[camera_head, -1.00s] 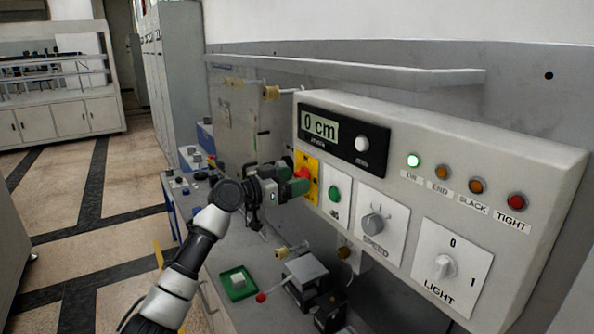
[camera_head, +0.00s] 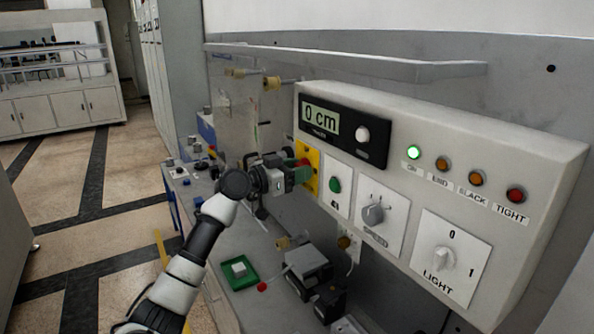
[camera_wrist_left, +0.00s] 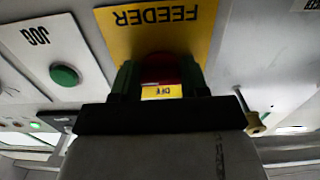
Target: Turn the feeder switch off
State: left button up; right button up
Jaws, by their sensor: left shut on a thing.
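The feeder switch is a red knob (camera_head: 303,162) on a yellow plate (camera_head: 314,158) at the left end of the control panel. In the left wrist view, the red knob (camera_wrist_left: 160,70) sits between two green fingers, and the yellow plate (camera_wrist_left: 112,32) reads FEEDER upside down. A small label that seems to read OFF (camera_wrist_left: 162,91) shows between the fingers. My left gripper (camera_head: 302,172) is shut on the knob. It also shows in the left wrist view (camera_wrist_left: 160,80). The fingers hide much of the knob, so its exact angle is unclear. My right gripper is out of view.
The panel (camera_head: 470,150) has a 0 cm display (camera_head: 322,118), a lit green ON lamp (camera_head: 413,152), a green JOG button (camera_head: 335,184), a grey knob (camera_head: 372,213) and a LIGHT switch (camera_head: 444,259). A green tray (camera_head: 240,286) and a dark device (camera_head: 308,265) lie below.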

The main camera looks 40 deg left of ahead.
pick_arm(q)
jog(key=shift+s+d+r+n+p, duration=0.1)
jog(key=shift+n+p, duration=0.9)
jog(key=shift+n, duration=1.95)
jog(key=shift+w+r+n+p, duration=0.1)
jog(key=shift+n+p, duration=0.85)
jog(key=shift+n, duration=1.95)
jog(key=shift+s+d+r+n+p, duration=0.1)
jog(key=shift+n+p, duration=0.9)
jog(key=shift+n, duration=1.95)
jog(key=o, duration=0.9)
jog(key=shift+a+f, duration=0.1)
jog(key=shift+s, duration=0.1)
